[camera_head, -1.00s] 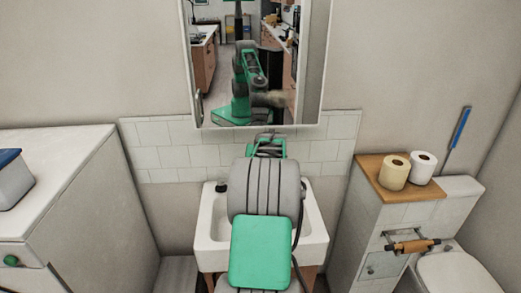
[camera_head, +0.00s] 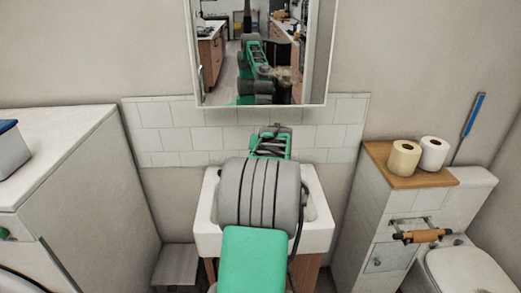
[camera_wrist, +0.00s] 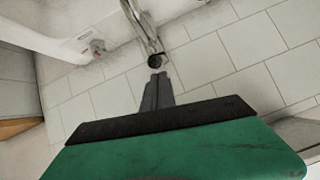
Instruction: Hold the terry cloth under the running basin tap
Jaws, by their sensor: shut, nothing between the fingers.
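The white basin (camera_head: 208,238) stands against the wall in the head view, largely covered by my arm. The wrist view shows a metal tap (camera_wrist: 143,25) with a dark round end (camera_wrist: 155,61), just beyond my gripper's fingertips. No water stream can be made out. My gripper (camera_wrist: 157,80) is shut and empty, its dark fingers pointing toward the tap end with a small apparent gap. In the head view my arm hides the fingers. I see no terry cloth that I can identify in either view.
A mirror (camera_head: 262,60) hangs above the wall tiles (camera_head: 185,140). Left of the basin is a white cabinet (camera_head: 60,130). To the right stand a wooden-topped unit (camera_head: 385,180) with two paper rolls (camera_head: 404,159) and a toilet (camera_head: 465,268). A white surface with a small reddish fitting (camera_wrist: 97,46) shows beside the tap.

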